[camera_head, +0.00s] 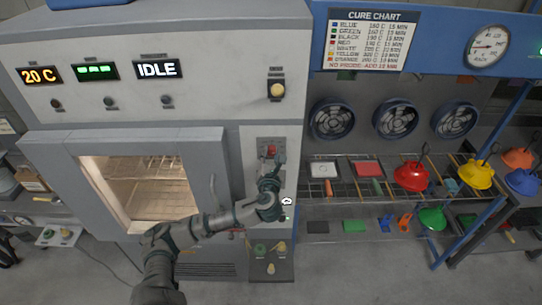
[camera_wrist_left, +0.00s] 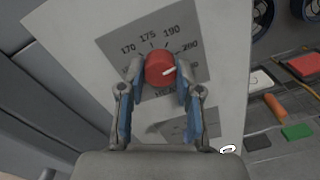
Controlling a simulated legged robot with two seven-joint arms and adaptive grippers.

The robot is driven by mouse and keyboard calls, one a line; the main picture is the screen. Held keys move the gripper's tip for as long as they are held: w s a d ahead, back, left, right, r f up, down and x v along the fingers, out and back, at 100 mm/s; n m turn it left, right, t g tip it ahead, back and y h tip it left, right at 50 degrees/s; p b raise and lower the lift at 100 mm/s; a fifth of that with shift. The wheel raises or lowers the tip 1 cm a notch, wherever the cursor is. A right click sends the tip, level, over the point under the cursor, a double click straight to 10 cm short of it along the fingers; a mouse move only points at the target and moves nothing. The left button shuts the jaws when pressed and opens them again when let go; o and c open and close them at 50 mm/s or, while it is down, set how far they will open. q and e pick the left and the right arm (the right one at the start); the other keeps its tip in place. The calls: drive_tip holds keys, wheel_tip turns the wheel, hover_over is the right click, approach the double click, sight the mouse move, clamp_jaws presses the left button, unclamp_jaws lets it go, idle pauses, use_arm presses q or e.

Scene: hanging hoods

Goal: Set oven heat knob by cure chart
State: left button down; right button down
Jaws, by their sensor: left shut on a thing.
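The red heat knob (camera_wrist_left: 160,68) sits on a grey dial plate (camera_wrist_left: 117,43) on the oven's front panel. The plate reads 170, 175, 190 and 200 around the knob. A pale pointer line on the knob points right and slightly up, toward the 200 side. My left gripper (camera_wrist_left: 157,82) is shut on the knob, one finger on each side. In the head view the knob (camera_head: 269,150) shows just above my left gripper (camera_head: 269,165). The cure chart (camera_head: 368,39) hangs at the upper right and lists colours with temperatures and minutes. My right gripper is not in view.
The oven (camera_head: 160,60) shows 20 C and IDLE, and its chamber is lit and looks empty. An oven door handle (camera_head: 214,190) is left of my gripper. A rack (camera_head: 350,190) with coloured hoods, including a red hood (camera_head: 411,176), stands right. Several fans are above.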

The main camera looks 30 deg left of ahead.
use_arm(q)
drive_tip(key=shift+f, duration=0.4)
drive_tip(key=c, duration=0.9)
unclamp_jaws()
drive_tip(key=shift+c, duration=0.2)
drive_tip(key=shift+o, duration=0.8)
drive_tip(key=shift+w+a+r, duration=0.1)
drive_tip(key=shift+w, duration=0.05)
drive_tip(key=v, duration=1.2)
drive_tip(key=shift+a, duration=0.1)
